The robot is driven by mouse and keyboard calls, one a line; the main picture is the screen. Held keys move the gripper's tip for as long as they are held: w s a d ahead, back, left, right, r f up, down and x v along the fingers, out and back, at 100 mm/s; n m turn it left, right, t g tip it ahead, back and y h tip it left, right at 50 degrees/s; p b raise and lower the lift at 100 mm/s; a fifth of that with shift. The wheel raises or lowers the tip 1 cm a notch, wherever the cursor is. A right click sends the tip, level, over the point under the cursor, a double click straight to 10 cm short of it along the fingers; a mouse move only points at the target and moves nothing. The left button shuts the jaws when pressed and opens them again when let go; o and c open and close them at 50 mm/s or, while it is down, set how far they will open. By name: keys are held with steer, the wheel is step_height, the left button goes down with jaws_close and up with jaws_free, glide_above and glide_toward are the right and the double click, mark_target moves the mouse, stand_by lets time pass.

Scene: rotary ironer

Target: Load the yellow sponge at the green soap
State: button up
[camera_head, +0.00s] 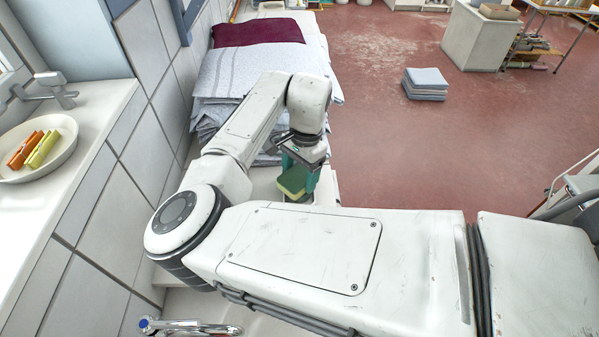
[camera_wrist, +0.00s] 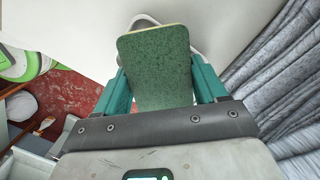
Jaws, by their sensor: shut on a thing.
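My gripper (camera_head: 300,172) is shut on the yellow sponge (camera_head: 291,186), whose dark green scouring face and yellow side show in the head view. In the wrist view the sponge's (camera_wrist: 154,65) green speckled face stands between the two teal fingers of my gripper (camera_wrist: 162,82). A yellow-green bar, which looks like the green soap (camera_head: 43,149), lies in a round white dish (camera_head: 62,160) on the left ledge. My gripper is well to the right of this dish. The arm partly hides what is under the sponge.
An orange bar (camera_head: 24,150) lies beside the yellow-green one. A tap (camera_head: 50,92) stands behind the dish, and another tap (camera_head: 190,327) is at the bottom. Grey folded linen (camera_head: 225,85) with a maroon cloth (camera_head: 258,31) lies behind my arm. The red floor (camera_head: 400,150) is open at right.

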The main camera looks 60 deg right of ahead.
mark_target(300, 174)
stand_by(0.3)
step_height(300, 174, up, 7)
steer(key=p, duration=0.6)
steer(key=shift+p, duration=0.3)
stand_by(0.8)
